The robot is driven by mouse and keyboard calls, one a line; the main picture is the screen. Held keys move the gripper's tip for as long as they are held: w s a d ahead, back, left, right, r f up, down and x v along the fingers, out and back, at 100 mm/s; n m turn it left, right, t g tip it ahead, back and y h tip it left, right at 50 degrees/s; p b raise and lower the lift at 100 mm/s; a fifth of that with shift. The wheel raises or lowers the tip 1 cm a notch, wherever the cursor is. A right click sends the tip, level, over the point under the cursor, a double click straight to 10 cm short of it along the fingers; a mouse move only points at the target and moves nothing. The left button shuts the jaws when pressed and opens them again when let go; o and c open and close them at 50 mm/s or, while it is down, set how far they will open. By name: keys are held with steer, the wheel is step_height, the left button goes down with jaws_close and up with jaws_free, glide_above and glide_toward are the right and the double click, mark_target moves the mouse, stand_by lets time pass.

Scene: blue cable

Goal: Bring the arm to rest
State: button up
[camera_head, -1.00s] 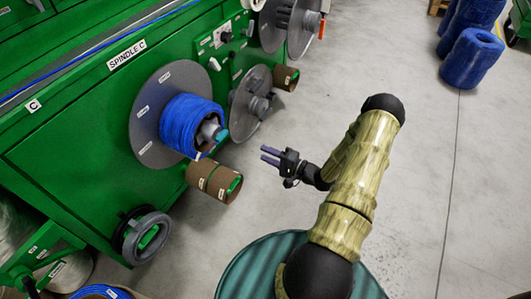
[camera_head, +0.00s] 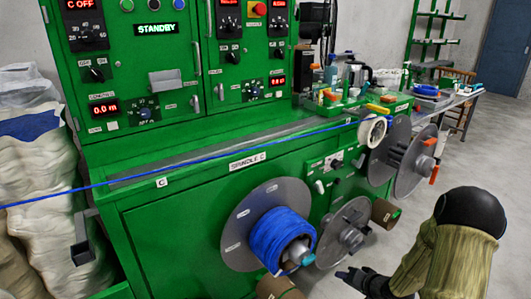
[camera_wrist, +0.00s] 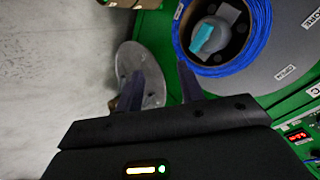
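My arm reaches in from the lower right of the head view, with a tan ribbed sleeve and black joints. My gripper (camera_head: 350,274) is low in that view, to the right of the blue cable spool (camera_head: 275,240) and apart from it. The wrist view shows both dark fingers (camera_wrist: 160,75) spread with nothing between them. The blue cable coil (camera_wrist: 236,62) lies beyond the right finger. My gripper's lower part is cut off by the head view's edge.
The green machine (camera_head: 150,240) fills the middle, its display reading STANDBY. A blue cable (camera_head: 120,182) runs along its ledge. Grey discs (camera_head: 345,232) and cardboard cores (camera_head: 385,213) stick out near my gripper. White sacks (camera_head: 40,190) stand left. Open floor (camera_head: 470,165) lies right.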

steer(key=s+a+r+n+g+h, duration=0.25)
steer(key=s+a+r, duration=0.25)
steer(key=s+r, duration=0.35)
steer(key=s+a+r+n+g+h, duration=0.2)
steer(key=s+a+r+g, duration=0.25)
steer(key=s+r, duration=0.45)
step_height(320, 180, up, 23)
steer(key=s+p, duration=0.1)
steer(key=p, duration=2.3)
steer(key=shift+s+a+r+t+p, duration=0.15)
steer(key=shift+s+a+t+p, duration=0.2)
steer(key=shift+a+t, duration=0.1)
